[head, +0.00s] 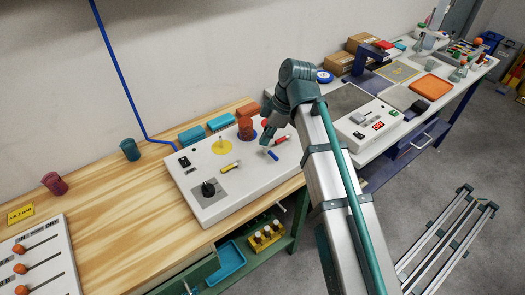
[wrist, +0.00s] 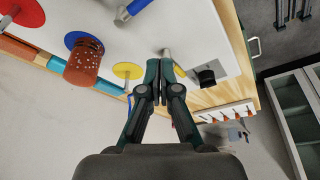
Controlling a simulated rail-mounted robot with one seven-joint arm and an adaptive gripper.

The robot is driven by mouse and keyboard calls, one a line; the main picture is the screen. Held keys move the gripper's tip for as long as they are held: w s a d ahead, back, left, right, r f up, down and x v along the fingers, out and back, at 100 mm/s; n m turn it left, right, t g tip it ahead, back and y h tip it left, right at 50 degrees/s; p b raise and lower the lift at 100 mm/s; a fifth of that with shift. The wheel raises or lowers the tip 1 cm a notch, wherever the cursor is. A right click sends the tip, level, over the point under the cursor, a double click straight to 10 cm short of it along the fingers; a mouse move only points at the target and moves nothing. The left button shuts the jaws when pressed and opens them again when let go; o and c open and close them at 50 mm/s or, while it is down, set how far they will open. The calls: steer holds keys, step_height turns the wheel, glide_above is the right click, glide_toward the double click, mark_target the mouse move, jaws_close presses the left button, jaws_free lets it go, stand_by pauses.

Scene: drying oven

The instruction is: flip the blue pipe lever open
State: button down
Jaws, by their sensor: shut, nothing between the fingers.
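The blue lever (head: 272,155) lies on the white panel (head: 205,205), with a silver metal end at its upper left. In the wrist view the blue lever (wrist: 130,10) shows at the top edge, partly cut off. My gripper (head: 265,141) is over the panel, just above and left of the blue lever in the head view. In the wrist view my gripper (wrist: 165,68) is shut and empty, with its fingertips close to the silver end of the yellow lever (wrist: 167,52). I cannot tell whether the fingers touch anything.
An orange perforated cup (wrist: 85,63) stands on a blue disc behind. A yellow disc with a pin (head: 222,146) and a black knob (head: 208,188) are also on the panel.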

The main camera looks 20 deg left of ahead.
steer(key=shift+v, duration=0.9)
steer(key=shift+w+a+r, duration=0.1)
steer(key=shift+w+a, duration=0.05)
